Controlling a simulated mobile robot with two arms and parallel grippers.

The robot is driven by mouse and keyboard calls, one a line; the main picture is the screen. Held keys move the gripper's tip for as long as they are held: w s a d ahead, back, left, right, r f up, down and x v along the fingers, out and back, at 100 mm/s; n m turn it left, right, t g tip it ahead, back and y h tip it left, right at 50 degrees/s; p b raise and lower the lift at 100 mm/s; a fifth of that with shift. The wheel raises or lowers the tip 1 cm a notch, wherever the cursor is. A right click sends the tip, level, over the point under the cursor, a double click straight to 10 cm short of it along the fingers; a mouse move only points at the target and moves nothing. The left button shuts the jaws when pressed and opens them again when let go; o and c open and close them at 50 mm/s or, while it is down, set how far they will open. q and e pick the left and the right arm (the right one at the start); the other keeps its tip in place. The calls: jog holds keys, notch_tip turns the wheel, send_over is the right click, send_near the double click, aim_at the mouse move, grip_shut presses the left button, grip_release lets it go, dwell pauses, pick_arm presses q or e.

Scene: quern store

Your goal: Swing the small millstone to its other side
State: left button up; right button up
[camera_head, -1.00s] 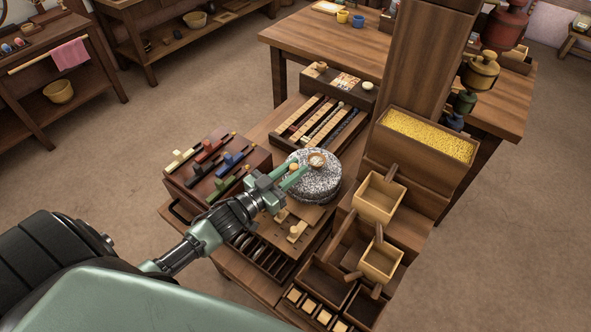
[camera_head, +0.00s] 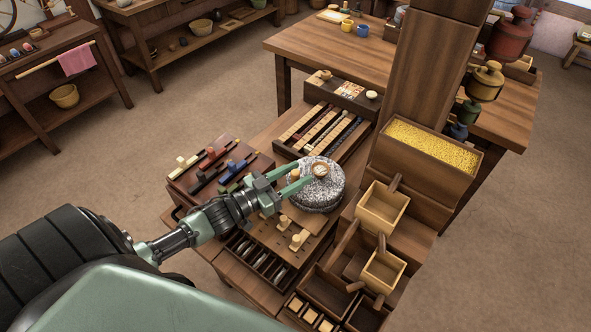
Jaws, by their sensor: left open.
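The small millstone (camera_head: 318,194) is a round, speckled grey stone lying flat on the wooden bench. A pale ring (camera_head: 320,169) sits at its middle, and a small tan knob (camera_head: 295,174) stands at its left edge. My left gripper (camera_head: 304,172) reaches in from the left at the stone's upper left. Its green fingers are open and spread, with the knob seen between them; I cannot tell whether they touch it. My right gripper is out of view.
Left of the stone is a box with coloured sliders (camera_head: 212,166). Behind it is a slatted tray (camera_head: 322,131). Pale wooden pegs (camera_head: 298,240) stand in front. On the right are wooden hoppers (camera_head: 383,208), a yellow grain bin (camera_head: 430,148) and a tall post (camera_head: 424,75).

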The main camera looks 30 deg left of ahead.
pick_arm(q)
notch_tip(320, 180, up, 20)
jog(key=p, duration=0.2)
dwell(0.7)
